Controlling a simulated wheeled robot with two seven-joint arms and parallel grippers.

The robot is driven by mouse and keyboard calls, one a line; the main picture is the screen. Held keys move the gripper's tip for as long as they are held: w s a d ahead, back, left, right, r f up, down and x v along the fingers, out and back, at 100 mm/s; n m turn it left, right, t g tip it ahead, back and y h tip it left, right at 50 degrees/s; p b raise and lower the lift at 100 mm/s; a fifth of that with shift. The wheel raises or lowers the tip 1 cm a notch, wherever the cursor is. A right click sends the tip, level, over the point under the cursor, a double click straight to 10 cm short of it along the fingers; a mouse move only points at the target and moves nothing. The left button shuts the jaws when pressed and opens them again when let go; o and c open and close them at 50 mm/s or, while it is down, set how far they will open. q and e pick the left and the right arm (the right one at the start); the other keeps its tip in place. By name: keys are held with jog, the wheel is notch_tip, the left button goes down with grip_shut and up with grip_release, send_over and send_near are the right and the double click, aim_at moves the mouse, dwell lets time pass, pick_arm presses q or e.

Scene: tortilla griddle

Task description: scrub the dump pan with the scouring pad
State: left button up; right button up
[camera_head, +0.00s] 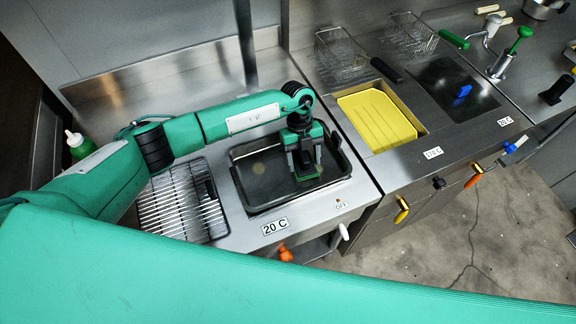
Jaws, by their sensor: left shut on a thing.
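The dump pan (258,184) is a dark, rectangular, shallow tray set in the steel counter in the middle of the head view. My left arm reaches over it from the left. My left gripper (305,172) points down into the right half of the pan and is shut on the scouring pad (309,178). Only a little green and dark edge of the pad shows under the fingers. The pad is low at the pan's floor; I cannot tell whether it touches. My right gripper is not in view.
A slatted grill rack (165,205) lies left of the pan. A yellow tray (376,122) sits in a fryer well to the right, with wire baskets (341,52) behind. Knobs line the counter front.

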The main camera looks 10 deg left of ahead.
pick_arm(q)
jog(key=shift+s+a+p, duration=0.3)
jog(key=shift+s+a, duration=0.1)
jog(key=shift+a, duration=0.35)
jog(key=shift+s+a+p, duration=0.3)
jog(key=shift+s+a, duration=0.05)
jog(key=shift+a, duration=0.35)
jog(key=shift+s+a+r, duration=0.1)
jog(key=shift+s+a, duration=0.05)
jog(key=shift+a, duration=0.1)
jog(key=shift+s+a+p, duration=0.35)
jog(key=shift+a+p, duration=0.1)
jog(key=shift+a, duration=0.2)
jog(key=shift+s+a+p, duration=0.35)
jog(key=shift+a+p, duration=0.1)
jog(key=shift+a, duration=0.15)
jog(key=shift+s+a, duration=0.4)
jog(key=shift+a, duration=0.25)
